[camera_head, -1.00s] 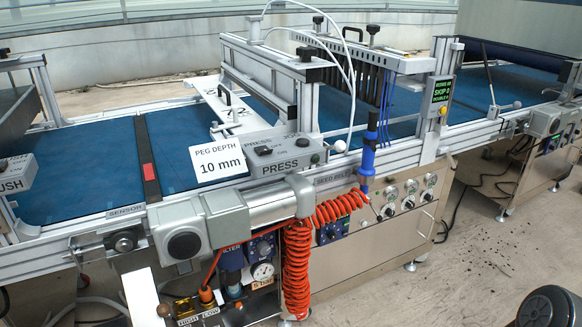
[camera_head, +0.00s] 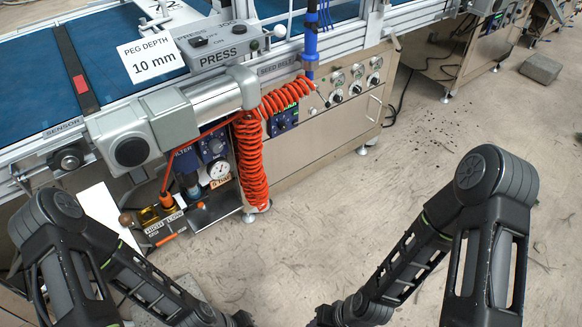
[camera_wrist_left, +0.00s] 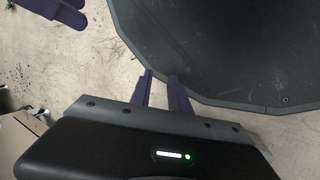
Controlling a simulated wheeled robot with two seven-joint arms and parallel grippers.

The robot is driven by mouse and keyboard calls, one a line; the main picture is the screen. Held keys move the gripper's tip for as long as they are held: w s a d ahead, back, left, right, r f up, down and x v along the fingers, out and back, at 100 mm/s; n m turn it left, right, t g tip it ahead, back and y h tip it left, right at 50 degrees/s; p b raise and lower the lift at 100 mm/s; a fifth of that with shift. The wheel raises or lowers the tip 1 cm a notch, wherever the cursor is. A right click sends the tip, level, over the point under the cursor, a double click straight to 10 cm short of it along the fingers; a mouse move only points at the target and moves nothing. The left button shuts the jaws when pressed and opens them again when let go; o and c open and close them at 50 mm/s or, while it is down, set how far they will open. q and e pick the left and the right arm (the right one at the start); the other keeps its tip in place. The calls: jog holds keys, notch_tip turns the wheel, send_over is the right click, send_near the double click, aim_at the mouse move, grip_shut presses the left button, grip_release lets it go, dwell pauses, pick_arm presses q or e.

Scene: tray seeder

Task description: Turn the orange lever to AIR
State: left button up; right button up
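Dark fingers at the top left of that view (camera_wrist_left: 58,12) look like my right gripper, cut by the frame edge. In the head view both grippers are out of frame.
A red-orange coiled hose (camera_head: 252,165) hangs right of the lever, beside a pressure gauge (camera_head: 219,170). A brown ball knob (camera_head: 125,219) and a white panel (camera_head: 103,212) are to its left. The floor (camera_head: 300,235) before the machine is clear.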

pick_arm(q)
notch_tip(320, 180, up, 26)
jog(key=w+d+m+y+p, duration=0.1)
jog(key=m+p, duration=0.3)
jog(key=p, duration=1.8)
jog(key=shift+w+d+f+m, duration=0.15)
jog(key=shift+w+d+m, duration=0.2)
jog(key=shift+d, duration=0.3)
